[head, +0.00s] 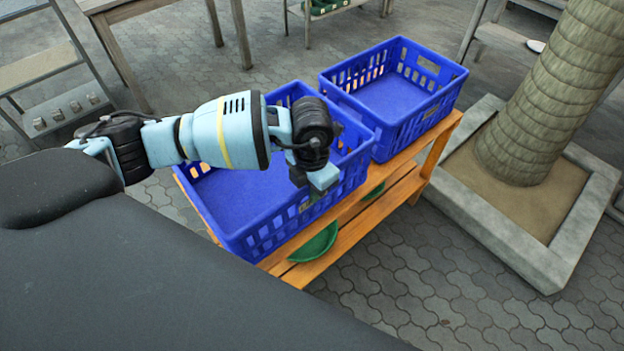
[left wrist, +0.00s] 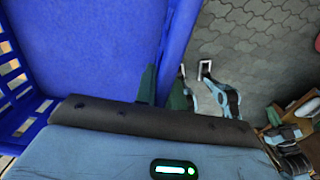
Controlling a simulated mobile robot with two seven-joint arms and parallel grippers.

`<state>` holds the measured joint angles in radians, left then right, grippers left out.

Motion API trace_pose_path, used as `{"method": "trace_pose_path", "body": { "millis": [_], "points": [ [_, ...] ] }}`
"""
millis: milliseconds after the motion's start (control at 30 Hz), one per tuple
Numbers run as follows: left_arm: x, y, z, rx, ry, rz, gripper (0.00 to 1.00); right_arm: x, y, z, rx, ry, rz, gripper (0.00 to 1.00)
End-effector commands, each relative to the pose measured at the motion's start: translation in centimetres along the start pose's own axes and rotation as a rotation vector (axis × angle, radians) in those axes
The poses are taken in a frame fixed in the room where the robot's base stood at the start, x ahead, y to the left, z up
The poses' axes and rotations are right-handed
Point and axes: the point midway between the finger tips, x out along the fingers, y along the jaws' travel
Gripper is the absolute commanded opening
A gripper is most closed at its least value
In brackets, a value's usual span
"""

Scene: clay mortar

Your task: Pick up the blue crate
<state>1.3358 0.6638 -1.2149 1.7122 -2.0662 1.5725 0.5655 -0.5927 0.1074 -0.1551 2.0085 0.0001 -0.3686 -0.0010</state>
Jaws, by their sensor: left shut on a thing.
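The near blue crate (head: 226,235) stands on a wooden rack, with slotted walls and an empty floor. A second blue crate (head: 437,109) stands right behind it. My left gripper (head: 320,182) reaches across the near crate to its right-hand wall. In the left wrist view, the fingers of my left gripper (left wrist: 163,88) are shut on the wall of the near blue crate (left wrist: 85,45), one on each side. Part of that wall is hidden by the gripper.
The wooden rack (head: 350,231) has a lower shelf with a green bowl (head: 315,244). A tree trunk (head: 548,95) in a stone planter (head: 490,222) stands at the right. Paving is open at the lower right. Tables and a metal stand fill the back left.

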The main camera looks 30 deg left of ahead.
Motion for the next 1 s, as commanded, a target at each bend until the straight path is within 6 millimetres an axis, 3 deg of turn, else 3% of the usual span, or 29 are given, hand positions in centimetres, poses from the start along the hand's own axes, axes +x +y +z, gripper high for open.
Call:
{"method": "trace_pose_path", "body": {
  "millis": [500,700,1000],
  "points": [
    [-1.1,-7.1,-6.6,0.003,-0.005,0.002,0.0,-0.1,0.0,-0.1,0.0,0.001,0.0,0.0],
    [-1.3,-8.6,-8.0,0.001,-0.004,0.002,0.0,-0.1,0.0,0.0,0.0,-0.001,0.0,0.0],
    [-1.4,-9.1,-8.6,0.0,-0.004,0.004,0.0,-0.1,0.0,0.1,0.0,-0.002,0.0,0.0]
  ]
}}
